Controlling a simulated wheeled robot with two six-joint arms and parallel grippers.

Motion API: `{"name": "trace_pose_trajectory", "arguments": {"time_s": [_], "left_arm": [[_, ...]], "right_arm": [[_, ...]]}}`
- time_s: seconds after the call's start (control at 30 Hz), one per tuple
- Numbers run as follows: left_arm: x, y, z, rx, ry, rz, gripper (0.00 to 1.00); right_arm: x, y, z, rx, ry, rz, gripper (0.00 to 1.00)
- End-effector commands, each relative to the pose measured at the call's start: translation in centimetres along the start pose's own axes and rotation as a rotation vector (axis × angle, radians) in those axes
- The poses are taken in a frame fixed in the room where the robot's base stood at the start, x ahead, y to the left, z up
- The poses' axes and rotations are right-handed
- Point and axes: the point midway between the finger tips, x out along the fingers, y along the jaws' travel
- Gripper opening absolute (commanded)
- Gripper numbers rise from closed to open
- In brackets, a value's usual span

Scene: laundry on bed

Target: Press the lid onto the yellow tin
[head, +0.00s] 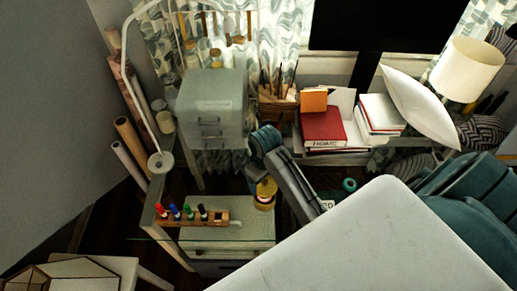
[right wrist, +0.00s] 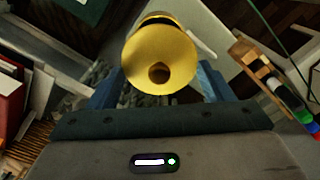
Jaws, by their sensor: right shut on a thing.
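The yellow lid (head: 265,187) is a round disc with a brown knob, seen close in the right wrist view (right wrist: 160,50). My right gripper (head: 259,179) is shut on the lid, with a blue finger on either side in the right wrist view (right wrist: 158,85). The yellow tin (head: 264,204) shows just under the lid, by the right side of the white cabinet top. A dark band and part of the tin show past the lid in the right wrist view (right wrist: 158,17). I cannot tell whether lid and tin touch. My left gripper is out of view.
The grey drawer unit (head: 211,100) stands behind.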

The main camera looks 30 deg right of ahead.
Motion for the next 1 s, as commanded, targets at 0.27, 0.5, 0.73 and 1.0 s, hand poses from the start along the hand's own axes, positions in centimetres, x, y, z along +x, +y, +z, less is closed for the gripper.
{"name": "trace_pose_trajectory", "arguments": {"time_s": [0.27, 0.5, 0.73, 1.0], "left_arm": [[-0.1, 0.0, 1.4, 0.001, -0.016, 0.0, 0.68], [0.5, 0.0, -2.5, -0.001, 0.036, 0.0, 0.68], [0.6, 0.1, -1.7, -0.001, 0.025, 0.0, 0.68], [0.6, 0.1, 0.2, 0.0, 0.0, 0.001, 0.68]], "right_arm": [[2.7, 0.0, 0.0, 0.001, -0.002, 0.0, 0.52], [4.8, 0.0, 0.0, 0.001, -0.001, 0.0, 0.52], [5.7, 0.0, 0.0, 0.001, 0.0, 0.0, 0.52], [5.8, 0.0, 0.0, 0.0, 0.0, 0.0, 0.52]]}}
